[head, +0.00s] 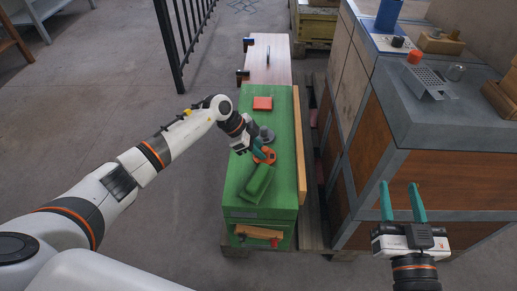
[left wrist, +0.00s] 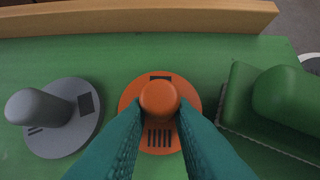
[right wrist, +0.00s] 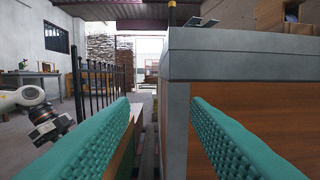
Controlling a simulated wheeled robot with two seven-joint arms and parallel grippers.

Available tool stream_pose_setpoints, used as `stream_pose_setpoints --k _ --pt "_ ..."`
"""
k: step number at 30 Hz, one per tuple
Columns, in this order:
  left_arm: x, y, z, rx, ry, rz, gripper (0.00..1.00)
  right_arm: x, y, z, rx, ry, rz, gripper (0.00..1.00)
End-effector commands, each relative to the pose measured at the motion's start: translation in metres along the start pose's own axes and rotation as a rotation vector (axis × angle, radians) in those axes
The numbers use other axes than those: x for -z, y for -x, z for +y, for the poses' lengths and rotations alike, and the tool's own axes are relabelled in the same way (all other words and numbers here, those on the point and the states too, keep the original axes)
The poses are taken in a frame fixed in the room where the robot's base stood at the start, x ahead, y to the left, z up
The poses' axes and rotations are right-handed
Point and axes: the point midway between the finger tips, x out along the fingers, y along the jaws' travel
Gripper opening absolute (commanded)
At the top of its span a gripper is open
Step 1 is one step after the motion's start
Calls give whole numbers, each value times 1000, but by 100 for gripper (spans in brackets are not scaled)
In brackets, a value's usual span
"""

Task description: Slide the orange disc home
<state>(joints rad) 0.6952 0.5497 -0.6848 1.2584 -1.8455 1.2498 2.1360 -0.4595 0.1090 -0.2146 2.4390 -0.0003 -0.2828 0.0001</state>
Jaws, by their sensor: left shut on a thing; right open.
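The orange disc (left wrist: 159,120) lies on the green top of a long bench (head: 236,180); it has a round orange knob and dark stripe marks. In the left wrist view, my left gripper (left wrist: 161,106) has its teal fingers shut on the knob from both sides. In the head view, my left gripper (head: 257,153) partly covers the orange disc (head: 268,156). A grey disc (left wrist: 62,118) with a grey knob lies beside it, apart from it. A green block (left wrist: 275,105) with a rounded handle sits on its other side. My right gripper (head: 403,195) is open and empty, off to the right.
A wooden strip (head: 301,145) runs along the bench's right edge. A grey-topped cabinet (head: 410,85) stands to the right, bearing a perforated metal piece (head: 428,83). A dark railing (head: 190,45) stands at the back left.

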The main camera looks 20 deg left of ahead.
Motion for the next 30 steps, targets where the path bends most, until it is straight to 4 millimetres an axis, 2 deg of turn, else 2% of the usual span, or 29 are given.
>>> stream_pose_setpoints --k 7,30 --pt "3 -1 -2 6 3 8 0 6 1 -1 2 2 36 43" --pt "-5 8 -1 2 1 3 0 41 12 -7 16 5 279 43"
